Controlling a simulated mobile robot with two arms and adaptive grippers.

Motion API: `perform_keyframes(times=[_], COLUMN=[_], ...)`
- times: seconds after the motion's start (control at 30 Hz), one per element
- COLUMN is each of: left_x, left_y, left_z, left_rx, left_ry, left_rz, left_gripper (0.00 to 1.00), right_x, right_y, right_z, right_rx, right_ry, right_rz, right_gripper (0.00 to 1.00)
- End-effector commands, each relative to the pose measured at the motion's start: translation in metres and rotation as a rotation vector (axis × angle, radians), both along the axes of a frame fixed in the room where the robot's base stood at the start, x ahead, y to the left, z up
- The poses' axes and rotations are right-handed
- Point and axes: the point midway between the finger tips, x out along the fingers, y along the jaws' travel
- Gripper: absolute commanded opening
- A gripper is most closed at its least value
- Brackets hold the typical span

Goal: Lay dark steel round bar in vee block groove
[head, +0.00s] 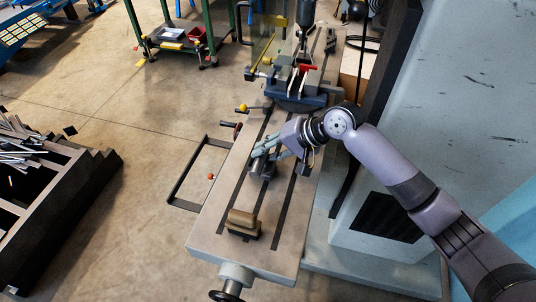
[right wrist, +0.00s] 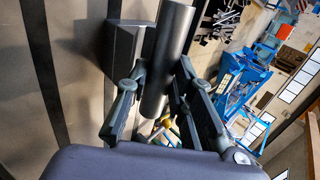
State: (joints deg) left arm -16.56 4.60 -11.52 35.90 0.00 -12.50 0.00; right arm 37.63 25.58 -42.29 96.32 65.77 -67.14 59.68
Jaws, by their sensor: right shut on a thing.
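My right gripper (head: 262,157) is low over the slotted machine table, its fingers pointing left. In the right wrist view it is shut on the dark steel round bar (right wrist: 168,55), which runs lengthwise between the fingers. A grey block (right wrist: 124,48), seemingly the vee block, stands right beside the bar. In the head view the block (head: 263,171) shows partly under the fingers, which hide much of it. I cannot tell whether the bar touches the groove. My left gripper is not in view.
A brass-coloured round piece (head: 242,217) rests on a dark block near the table's front. A vise (head: 298,92) with a red part stands farther back on the machine table (head: 214,235). Dark shelving (head: 62,205) with metal stock is at the left.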

Motion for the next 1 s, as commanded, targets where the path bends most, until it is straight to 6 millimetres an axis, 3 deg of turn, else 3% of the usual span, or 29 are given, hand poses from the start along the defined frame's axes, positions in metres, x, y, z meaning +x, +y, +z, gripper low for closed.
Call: perform_keyframes(times=[0.03, 0.23, 0.43, 0.47, 0.77, 1.0], left_x=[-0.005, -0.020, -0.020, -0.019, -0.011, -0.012], left_y=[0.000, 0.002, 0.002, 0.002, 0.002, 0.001], left_z=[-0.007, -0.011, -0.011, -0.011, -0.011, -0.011], left_rx=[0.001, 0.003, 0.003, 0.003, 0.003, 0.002], left_ry=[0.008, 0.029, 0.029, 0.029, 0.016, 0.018], left_rz=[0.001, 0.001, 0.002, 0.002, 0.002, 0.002], left_gripper=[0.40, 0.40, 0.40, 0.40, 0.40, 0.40], right_x=[-0.002, -0.004, -0.004, -0.004, -0.005, -0.015], right_y=[-0.003, -0.004, -0.005, -0.005, -0.012, -0.040], right_z=[-0.013, -0.020, -0.021, -0.021, -0.018, 0.019], right_rx=[-0.013, -0.022, -0.024, -0.025, -0.029, -0.022], right_ry=[0.012, 0.021, 0.023, 0.021, 0.022, 0.010], right_rz=[-0.002, -0.001, -0.002, -0.002, -0.004, -0.006], right_gripper=[0.00, 0.00, 0.00, 0.24, 0.44, 0.45])
